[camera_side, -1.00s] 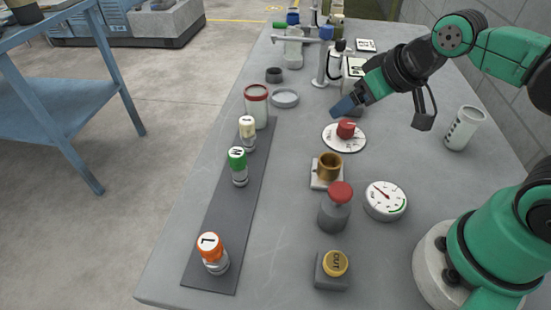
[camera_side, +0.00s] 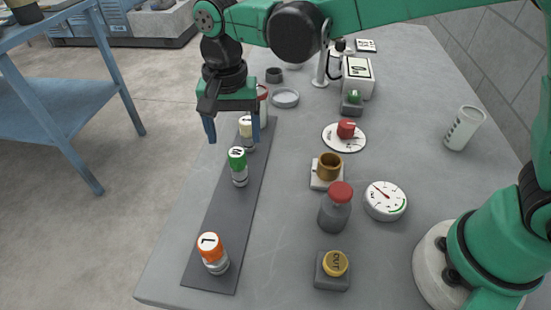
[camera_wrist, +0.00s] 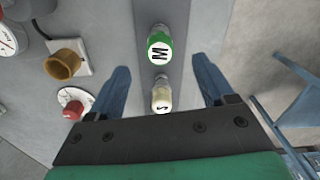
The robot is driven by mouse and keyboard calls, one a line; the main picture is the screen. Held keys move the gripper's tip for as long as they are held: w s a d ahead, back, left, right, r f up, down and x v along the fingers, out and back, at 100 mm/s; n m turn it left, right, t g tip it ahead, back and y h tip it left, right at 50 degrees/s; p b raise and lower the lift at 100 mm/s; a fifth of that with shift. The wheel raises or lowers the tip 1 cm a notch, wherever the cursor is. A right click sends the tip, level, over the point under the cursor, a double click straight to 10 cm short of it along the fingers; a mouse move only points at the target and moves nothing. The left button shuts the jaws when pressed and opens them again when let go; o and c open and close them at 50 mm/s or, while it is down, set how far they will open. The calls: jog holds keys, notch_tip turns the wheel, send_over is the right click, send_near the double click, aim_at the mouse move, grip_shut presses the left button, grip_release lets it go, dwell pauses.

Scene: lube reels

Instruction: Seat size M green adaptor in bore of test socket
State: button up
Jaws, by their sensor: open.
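The green adaptor (camera_side: 237,167) with an M on its cap stands upright on the dark strip (camera_side: 213,236); it also shows at the top middle of the wrist view (camera_wrist: 159,48). The test socket looks to be the brass-coloured cup (camera_side: 330,165) on a white square base, right of the strip; it shows at the upper left of the wrist view (camera_wrist: 64,62). My gripper (camera_side: 231,140) is open and empty above the strip. Its blue fingers stand apart, either side of the cream-capped adaptor (camera_wrist: 161,97) in the wrist view, with the green one farther ahead.
An orange adaptor (camera_side: 212,252) marked L stands at the strip's near end. Right of the strip are a red-capped dark bottle (camera_side: 335,207), a gauge (camera_side: 385,201), a yellow button box (camera_side: 333,270) and a red knob on a white disc (camera_side: 344,138). The table between strip and socket is clear.

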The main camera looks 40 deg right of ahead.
aim_at(236, 151)
jog(key=shift+f, duration=2.75)
grip_shut()
